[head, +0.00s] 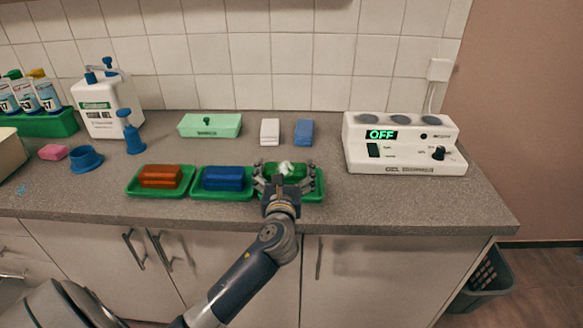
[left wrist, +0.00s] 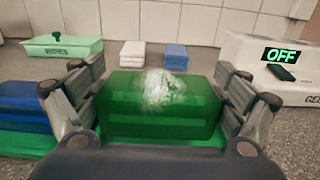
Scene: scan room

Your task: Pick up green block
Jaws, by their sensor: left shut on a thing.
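The green block (left wrist: 150,120) shows large in the left wrist view, between the two fingers of my left gripper (left wrist: 155,105). A whitish glare or patch lies on its top. In the head view my left gripper (head: 284,180) is at the rightmost green tray (head: 312,195), shut on the green block, which is mostly hidden there by the fingers. I cannot tell whether the block touches the tray. My right gripper is not in view.
An orange-brown block (head: 160,176) and a blue block (head: 223,178) sit in green trays to the left. Behind stand a light green box (head: 210,125), white (head: 270,132) and blue (head: 304,132) stacks. A white device (head: 400,145) reading OFF is at the right.

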